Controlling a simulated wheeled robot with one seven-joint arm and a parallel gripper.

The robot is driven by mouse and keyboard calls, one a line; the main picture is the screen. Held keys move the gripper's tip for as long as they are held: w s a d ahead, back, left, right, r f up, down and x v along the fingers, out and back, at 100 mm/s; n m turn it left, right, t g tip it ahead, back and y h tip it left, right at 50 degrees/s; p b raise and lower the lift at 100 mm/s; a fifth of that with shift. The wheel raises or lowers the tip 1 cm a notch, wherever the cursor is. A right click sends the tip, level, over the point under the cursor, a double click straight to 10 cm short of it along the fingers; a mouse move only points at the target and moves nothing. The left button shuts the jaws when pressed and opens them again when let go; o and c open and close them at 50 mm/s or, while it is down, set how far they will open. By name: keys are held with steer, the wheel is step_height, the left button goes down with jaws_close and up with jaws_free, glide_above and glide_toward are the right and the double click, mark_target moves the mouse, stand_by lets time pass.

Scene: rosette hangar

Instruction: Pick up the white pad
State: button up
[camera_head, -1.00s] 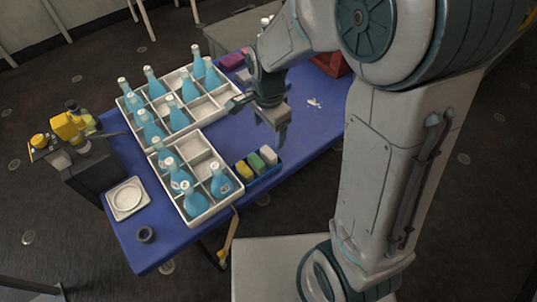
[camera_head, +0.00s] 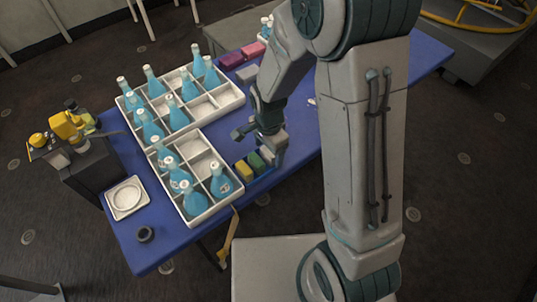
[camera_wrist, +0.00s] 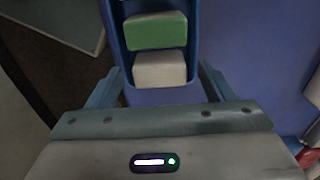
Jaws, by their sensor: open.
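The white pad (camera_wrist: 160,70) lies at the near end of a narrow blue tray (camera_wrist: 162,97) in the wrist view. A green pad (camera_wrist: 155,32) lies just beyond it. My gripper (camera_wrist: 160,78) is open, with one finger on each side of the tray's near end and nothing held. In the head view my gripper (camera_head: 272,152) is over the right end of the tray and mostly hides the white pad. The green pad (camera_head: 256,161) and a yellow pad (camera_head: 243,170) show to its left.
White divided crates (camera_head: 208,209) with several blue bottles stand left of the tray on the blue table (camera_head: 160,245). Purple (camera_head: 232,61) and pink (camera_head: 253,50) blocks lie behind.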

steer(key=c, duration=1.1)
steer(key=shift+r, duration=0.1)
steer(key=shift+r, duration=0.5)
steer(key=r, duration=0.3)
steer(key=shift+s+d+r, duration=0.1)
steer(key=shift+d+r, duration=0.15)
steer(key=shift+d, duration=0.15)
steer(key=s+d+r, duration=0.1)
steer(key=d+r, duration=0.1)
steer(key=d, duration=0.1)
steer(key=s+d+r, duration=0.2)
steer(key=d, duration=0.1)
steer(key=s+d+r, duration=0.2)
steer(key=d, duration=0.1)
steer(key=shift+d+r, duration=0.2)
steer(key=shift+d, duration=0.15)
steer(key=shift+o, duration=0.6)
